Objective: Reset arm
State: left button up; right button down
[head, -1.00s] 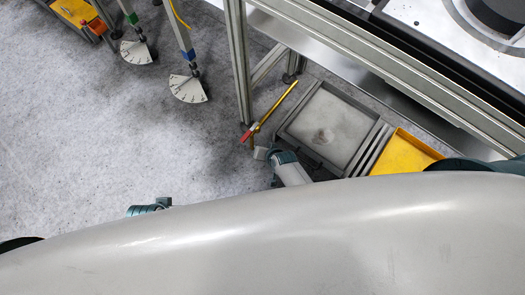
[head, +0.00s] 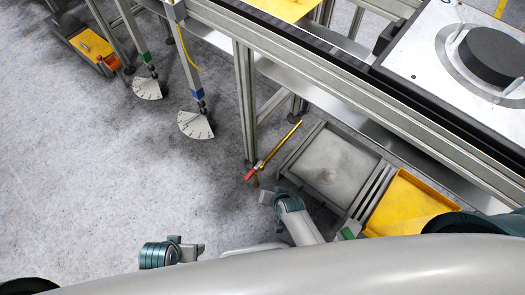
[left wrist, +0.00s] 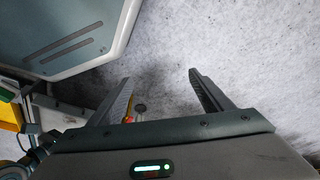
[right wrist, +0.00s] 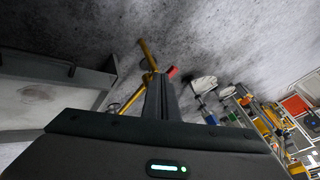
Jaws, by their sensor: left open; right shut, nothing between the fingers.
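In the right wrist view the fingers of my right gripper (right wrist: 160,82) are together and hold nothing. A yellow bar with a red end (right wrist: 150,57) shows just beyond them. In the head view part of my left arm (head: 162,253) is at the lower left, and part of my right arm (head: 296,217) is beside the grey tray. The rest of both arms is hidden by my own pale body.
A grey tray (head: 287,170) and a yellow bin (head: 405,205) stand low beside an aluminium frame (head: 244,100). A black disc (head: 492,52) sits on the bench above. The yellow bar with the red end (head: 276,150) is left of the tray. Open floor (head: 90,180) lies left.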

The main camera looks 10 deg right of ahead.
pick_arm(q)
notch_tip(320, 180, down, 9)
jog(key=d+t+p, duration=0.2)
jog(key=p, duration=0.6)
jog(key=shift+w+d+t+h, duration=0.2)
jog(key=shift+w+t+h, duration=0.1)
jog(key=shift+w+h, duration=0.1)
pick_arm(e)
jog(key=s+d+n, duration=0.3)
jog(key=s+d, duration=0.2)
jog(key=s, duration=0.3)
jog(key=s+d+r+n+g+h, duration=0.1)
jog(key=s+d+n, duration=0.2)
jog(key=s+d, duration=0.3)
jog(key=shift+s+d+r+n+h, duration=0.3)
jog(key=shift+s+n, duration=0.1)
jog(key=shift+s, duration=1.3)
pick_arm(q)
jog(key=shift+f, duration=0.1)
